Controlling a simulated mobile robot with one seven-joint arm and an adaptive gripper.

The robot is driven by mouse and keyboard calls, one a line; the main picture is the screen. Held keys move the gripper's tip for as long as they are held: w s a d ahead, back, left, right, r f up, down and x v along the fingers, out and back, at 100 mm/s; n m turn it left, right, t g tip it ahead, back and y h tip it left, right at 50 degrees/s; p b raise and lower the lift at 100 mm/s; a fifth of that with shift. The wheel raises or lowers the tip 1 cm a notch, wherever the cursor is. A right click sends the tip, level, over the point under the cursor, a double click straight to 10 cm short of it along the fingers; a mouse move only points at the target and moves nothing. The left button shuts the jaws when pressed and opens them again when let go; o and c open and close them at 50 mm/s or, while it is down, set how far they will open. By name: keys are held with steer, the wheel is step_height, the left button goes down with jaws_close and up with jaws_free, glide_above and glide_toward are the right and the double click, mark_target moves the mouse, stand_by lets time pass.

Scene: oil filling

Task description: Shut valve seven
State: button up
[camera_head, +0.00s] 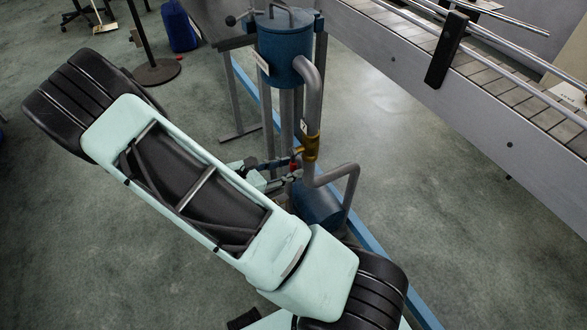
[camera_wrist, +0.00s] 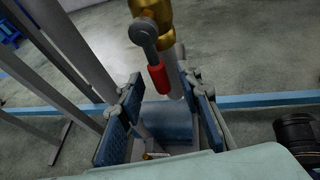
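The valve (camera_head: 310,148) is a brass fitting on a grey pipe below a blue tank, with a small white tag above it whose number I cannot read clearly. Its brass body (camera_wrist: 157,10) shows at the top of the wrist view. A grey lever with a red grip (camera_wrist: 158,79) hangs down from it; the red grip also shows in the head view (camera_head: 295,164). My gripper (camera_wrist: 160,90) has its blue-padded fingers spread apart. The red grip appears between the fingertips, with a gap on both sides. Contact or exact depth cannot be told. My gripper in the head view (camera_head: 280,171) is partly hidden by my arm.
The blue tank (camera_head: 285,50) stands on a frame with grey legs. A bent pipe (camera_head: 350,185) runs down to a blue lower vessel (camera_head: 318,205) beside my gripper. A blue floor rail (camera_head: 375,248) passes below. A conveyor (camera_head: 480,95) stands at right, with clear floor between.

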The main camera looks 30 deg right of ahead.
steer(key=shift+x, duration=1.25)
jaws_close()
